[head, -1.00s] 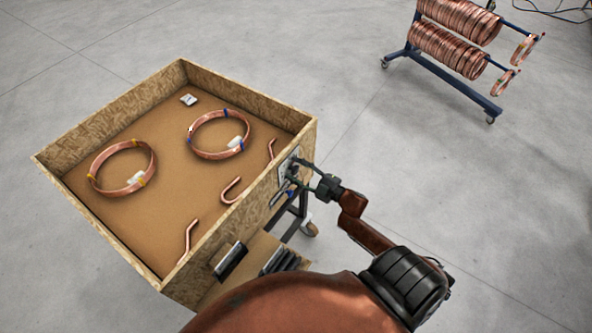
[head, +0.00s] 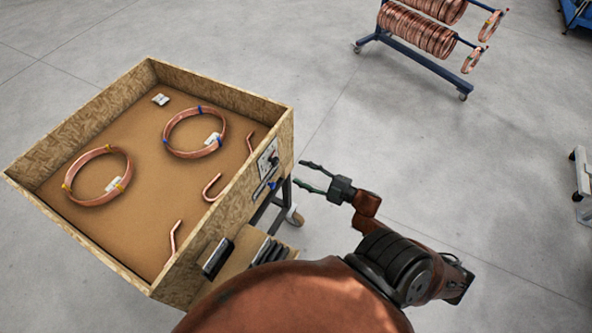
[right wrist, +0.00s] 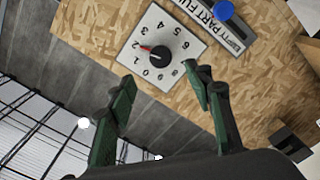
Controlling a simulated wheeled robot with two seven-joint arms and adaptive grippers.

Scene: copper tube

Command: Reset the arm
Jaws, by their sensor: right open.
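My right gripper (head: 306,176) is open and empty in the head view, just to the right of the wooden crate (head: 292,135) and apart from its side wall. In the right wrist view its two green fingers (right wrist: 162,92) are spread in front of a white dial plate (right wrist: 163,48) with a black knob (right wrist: 160,54) and a red pointer. The plate is on the crate's outer side, and its numbers appear upside down. It also shows edge-on in the head view (head: 268,160). My left gripper is in neither view.
The crate holds two copper coils (head: 195,132) (head: 97,175), bent copper tubes (head: 213,187) and a small white item (head: 160,100). A rack of copper coils (head: 420,30) stands at the back. A light-coloured cart (head: 582,185) is at the right edge. Floor right of the gripper is clear.

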